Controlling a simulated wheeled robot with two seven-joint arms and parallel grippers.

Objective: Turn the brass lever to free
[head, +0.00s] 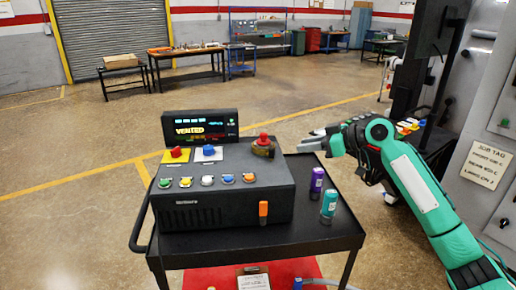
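A dark control console (225,200) stands on a black cart. At the right end of its top sits a brass-coloured fitting (263,150) with a red knob on it, which looks like the brass lever; its exact turn position is too small to read. My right gripper (308,140) is to the right of this fitting, fingers pointing left towards it. A gap shows between its fingers, with nothing held, and it is apart from the knob. My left gripper is not in view.
A screen (200,127) reading "VENTED" stands behind red and blue buttons, with a row of coloured buttons below. An orange handle (263,212) is on the console front. Purple (317,180) and teal (329,204) cans stand on the cart (300,243) at right.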

